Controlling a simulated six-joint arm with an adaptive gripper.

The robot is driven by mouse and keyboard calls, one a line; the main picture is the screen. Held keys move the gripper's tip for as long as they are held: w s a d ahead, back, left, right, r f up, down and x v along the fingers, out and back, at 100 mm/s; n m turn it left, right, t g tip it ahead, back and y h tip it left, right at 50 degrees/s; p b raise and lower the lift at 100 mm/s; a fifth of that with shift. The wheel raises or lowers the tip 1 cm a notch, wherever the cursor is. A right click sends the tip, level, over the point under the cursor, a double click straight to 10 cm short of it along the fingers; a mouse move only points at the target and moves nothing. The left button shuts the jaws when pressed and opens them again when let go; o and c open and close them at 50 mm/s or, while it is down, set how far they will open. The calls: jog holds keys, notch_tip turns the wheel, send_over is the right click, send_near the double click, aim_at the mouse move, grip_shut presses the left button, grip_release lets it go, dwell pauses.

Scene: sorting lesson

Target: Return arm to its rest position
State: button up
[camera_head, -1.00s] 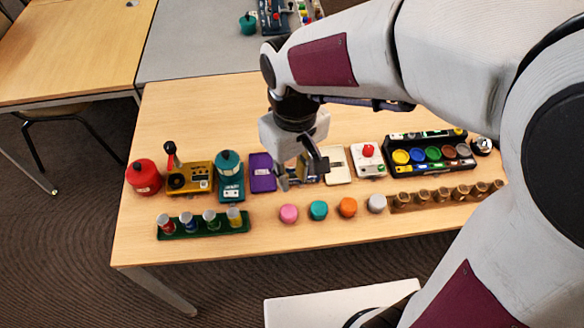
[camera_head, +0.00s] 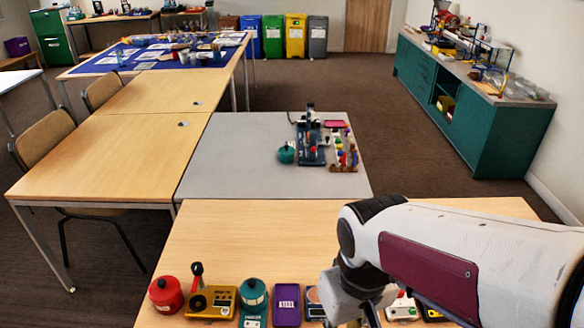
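My arm (camera_head: 430,262) reaches in from the lower right over the near wooden table (camera_head: 250,225). My gripper (camera_head: 348,300) hangs at the bottom edge of the head view, above the row of objects. Its fingers are cut off by the frame edge, so I cannot see whether it is open or shut, or whether it holds anything.
A red canister (camera_head: 166,294), a yellow device (camera_head: 211,301), a teal item (camera_head: 253,297) and a purple tray (camera_head: 287,304) stand left of my gripper. The table behind them is bare. A grey table (camera_head: 228,160) beyond carries a teal pot (camera_head: 286,153) and apparatus.

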jog(key=s+d+r+m+t, duration=0.3)
jog(key=s+d+r+t, duration=0.1)
jog(key=d+r, duration=0.4)
jog(key=shift+s+d+m, duration=0.25)
jog(key=shift+s+m, duration=0.15)
jog(key=shift+s, duration=0.5)
dwell(0.8)
